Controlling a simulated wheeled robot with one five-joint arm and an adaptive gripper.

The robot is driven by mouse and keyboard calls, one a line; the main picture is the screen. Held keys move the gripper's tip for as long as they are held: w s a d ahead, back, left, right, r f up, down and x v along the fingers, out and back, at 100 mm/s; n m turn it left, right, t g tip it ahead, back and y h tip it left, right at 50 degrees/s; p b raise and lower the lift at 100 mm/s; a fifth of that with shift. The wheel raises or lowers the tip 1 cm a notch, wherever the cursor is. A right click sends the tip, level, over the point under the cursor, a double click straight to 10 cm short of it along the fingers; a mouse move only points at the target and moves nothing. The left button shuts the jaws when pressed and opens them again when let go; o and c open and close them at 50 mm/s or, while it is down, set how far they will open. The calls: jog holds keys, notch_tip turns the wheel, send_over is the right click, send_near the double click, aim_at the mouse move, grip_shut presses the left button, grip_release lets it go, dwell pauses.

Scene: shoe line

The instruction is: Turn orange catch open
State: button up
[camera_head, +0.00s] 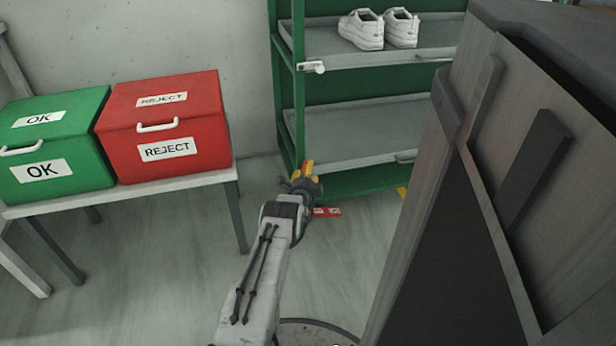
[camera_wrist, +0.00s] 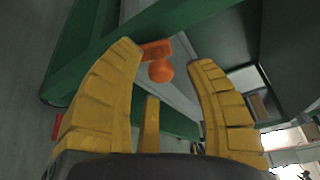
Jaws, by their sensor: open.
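The orange catch (camera_wrist: 160,71) shows in the wrist view as a round knob with a flat bar behind it, at the edge of the green shelf frame. My gripper (camera_wrist: 168,54) is open, its yellow fingers to the left and right of the catch. A third finger lies below the knob in the picture. I see a gap on each side, so no finger is clearly touching it. In the head view my gripper (camera_head: 305,175) is at the front left corner of the lower shelf, largely hiding the catch there.
The green rack (camera_head: 292,100) has an upper shelf with white shoes (camera_head: 378,29) and a white catch (camera_head: 313,67). A red REJECT box (camera_head: 165,125) and green OK box (camera_head: 55,150) stand on a table (camera_head: 130,192) at left. A large grey cabinet-like body fills the right.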

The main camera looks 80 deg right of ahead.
jog(key=shift+d+f+b, duration=0.1)
jog(key=shift+d+b, duration=0.8)
jog(key=shift+b, duration=0.15)
jog(key=shift+d, duration=0.1)
grip_shut()
